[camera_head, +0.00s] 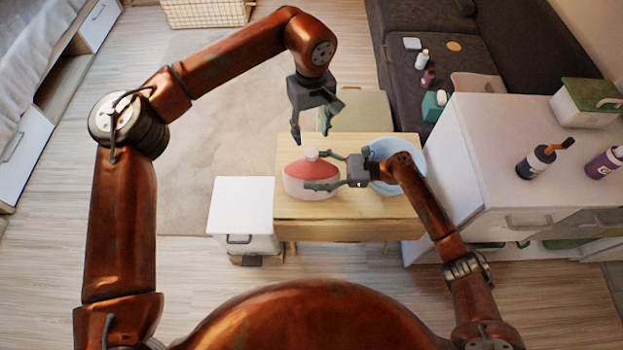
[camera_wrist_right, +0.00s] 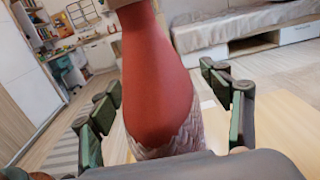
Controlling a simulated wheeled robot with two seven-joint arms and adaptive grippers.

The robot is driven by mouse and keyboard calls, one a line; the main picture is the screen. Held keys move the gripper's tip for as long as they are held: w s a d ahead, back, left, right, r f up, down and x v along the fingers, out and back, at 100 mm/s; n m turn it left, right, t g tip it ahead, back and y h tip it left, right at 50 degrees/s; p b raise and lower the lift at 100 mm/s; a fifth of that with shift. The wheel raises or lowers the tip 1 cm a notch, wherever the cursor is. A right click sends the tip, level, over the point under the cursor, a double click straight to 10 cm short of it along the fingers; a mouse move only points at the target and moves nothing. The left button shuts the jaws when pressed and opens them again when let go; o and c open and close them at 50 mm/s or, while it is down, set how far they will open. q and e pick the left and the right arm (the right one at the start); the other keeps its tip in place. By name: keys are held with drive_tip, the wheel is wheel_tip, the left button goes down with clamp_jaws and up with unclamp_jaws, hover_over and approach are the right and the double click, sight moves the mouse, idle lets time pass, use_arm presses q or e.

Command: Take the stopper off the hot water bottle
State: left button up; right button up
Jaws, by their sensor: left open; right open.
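The hot water bottle (camera_head: 306,169) is red above with a pale knitted cover below. It stands on the wooden table, with a pale stopper (camera_head: 311,153) at its top. In the right wrist view the bottle (camera_wrist_right: 158,80) rises between the spread fingers, and its top is largely cut off by the frame edge. My right gripper (camera_head: 316,171) is open around the bottle from the right, one finger on each side; gaps show beside the red body. My left gripper (camera_head: 311,137) is open and empty, pointing down above the stopper, apart from it in the head view.
The wooden table (camera_head: 350,147) also bears a light blue basin (camera_head: 408,150), partly behind my right arm. A white cabinet (camera_head: 239,204) stands left of the table. A white counter (camera_head: 500,130) with bottles and a box is at right. A dark sofa (camera_head: 475,50) stands behind.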

sight(311, 152)
use_arm(q)
drive_tip(key=shift+s+r, duration=0.15)
drive_tip(key=shift+s, duration=0.05)
use_arm(e)
drive_tip(key=shift+s+r, duration=0.1)
drive_tip(key=shift+s, duration=0.05)
drive_tip(key=shift+c, duration=0.5)
use_arm(q)
drive_tip(key=shift+w, duration=0.1)
use_arm(e)
drive_tip(key=c, duration=0.5)
clamp_jaws()
use_arm(q)
drive_tip(key=m, duration=0.4)
drive_tip(key=shift+m, duration=0.3)
drive_tip(key=m, duration=0.4)
drive_tip(key=shift+f, duration=4.05)
drive_tip(key=shift+c, duration=0.7)
